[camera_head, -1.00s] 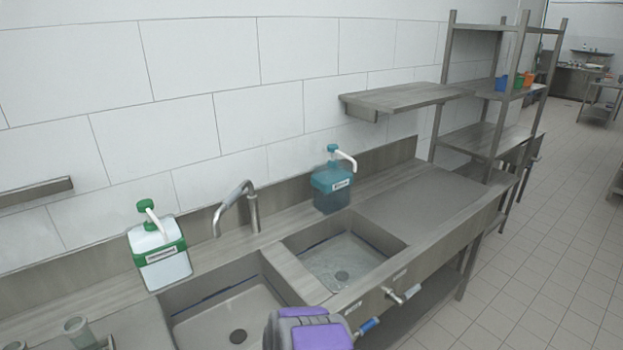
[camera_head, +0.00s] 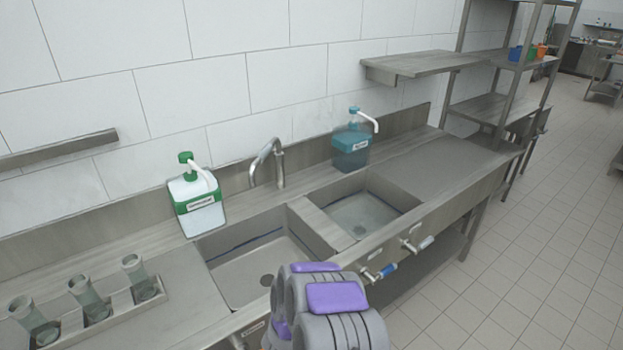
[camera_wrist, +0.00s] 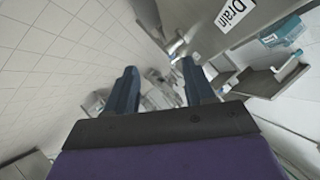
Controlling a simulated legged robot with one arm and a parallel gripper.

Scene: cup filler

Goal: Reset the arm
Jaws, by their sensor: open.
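In the wrist view my gripper (camera_wrist: 158,88) shows its two dark fingers spread apart with nothing between them. It is open and empty. Tiled floor and parts of the metal counter show beyond the fingers. In the head view part of my grey and purple arm shows at the bottom middle, in front of the sink counter. My fingertips are hidden in that view.
A double-sink counter (camera_head: 440,180) runs along the wall. It bears a white-green pump bottle (camera_head: 197,207), a teal pump bottle (camera_head: 351,150), a faucet (camera_head: 279,166) and a rack (camera_head: 117,304) holding glass cups. Blue-handled (camera_head: 387,271) and white-handled (camera_head: 426,242) valves stick out in front. Floor (camera_head: 520,260) at right is clear.

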